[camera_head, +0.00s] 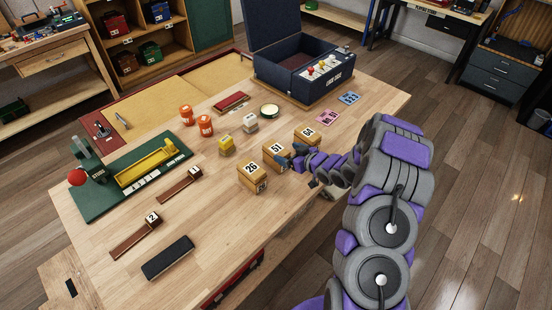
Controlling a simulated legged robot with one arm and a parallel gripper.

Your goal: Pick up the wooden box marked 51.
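The wooden box marked 51 (272,151) stands on the wooden table, between the box marked 26 (250,178) at its lower left and the box marked 54 (306,135) at its upper right. My gripper (288,158) is at the right side of box 51, low near the table top. Its dark fingers overlap the box's right edge in the picture, and part of that side is hidden. The fingers are small here, so I cannot tell whether they touch the box or how far apart they are.
Yellow (226,145) and white (250,123) blocks stand behind the boxes. Orange jars (205,125) are farther left. A dark blue case (290,82) stands at the back. A green tray (110,188) lies at left.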

